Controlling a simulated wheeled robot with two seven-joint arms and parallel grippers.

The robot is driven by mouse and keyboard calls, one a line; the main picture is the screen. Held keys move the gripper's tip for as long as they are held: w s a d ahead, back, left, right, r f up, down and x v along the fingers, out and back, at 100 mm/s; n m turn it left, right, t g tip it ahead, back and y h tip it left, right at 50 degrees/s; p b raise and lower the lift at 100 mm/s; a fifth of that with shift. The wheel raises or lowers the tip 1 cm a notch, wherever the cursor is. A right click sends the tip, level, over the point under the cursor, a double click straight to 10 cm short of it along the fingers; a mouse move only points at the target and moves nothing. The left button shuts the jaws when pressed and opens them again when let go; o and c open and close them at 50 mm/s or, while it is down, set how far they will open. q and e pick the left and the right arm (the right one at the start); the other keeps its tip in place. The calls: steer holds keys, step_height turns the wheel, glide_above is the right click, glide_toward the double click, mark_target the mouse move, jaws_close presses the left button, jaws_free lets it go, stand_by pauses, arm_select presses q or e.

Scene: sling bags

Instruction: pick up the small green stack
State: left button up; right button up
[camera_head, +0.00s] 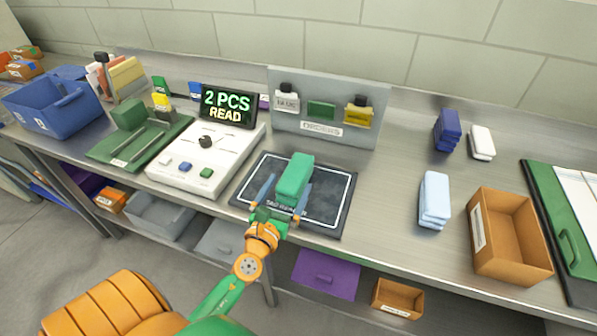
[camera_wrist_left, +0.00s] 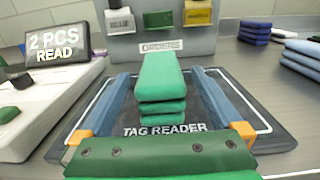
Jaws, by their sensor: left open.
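The small green stack (camera_head: 295,178) sits on the black tag reader mat (camera_head: 333,222), which has a white outline. In the left wrist view the green stack (camera_wrist_left: 160,84) shows several folded layers on the mat marked TAG READER (camera_wrist_left: 262,136). My left gripper (camera_head: 286,192) is open, with one blue finger on each side of the stack. In the left wrist view the fingers (camera_wrist_left: 160,95) flank the stack, with a gap showing on both sides. My right gripper is not in view.
A display (camera_head: 228,106) reading "2 PCS READ" stands on a white console (camera_head: 190,168) at left. An orders board (camera_head: 328,108) stands behind the mat. A light blue stack (camera_head: 434,198) and a cardboard box (camera_head: 508,240) are at right. Bare table lies between the mat and the light blue stack.

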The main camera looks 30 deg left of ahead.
mark_target(295, 171)
arm_select(q)
steer(key=x, duration=0.6)
steer(key=shift+f, duration=0.25)
steer(key=shift+s+r, duration=0.1)
steer(key=shift+c, duration=1.1)
steer(key=c, duration=1.4)
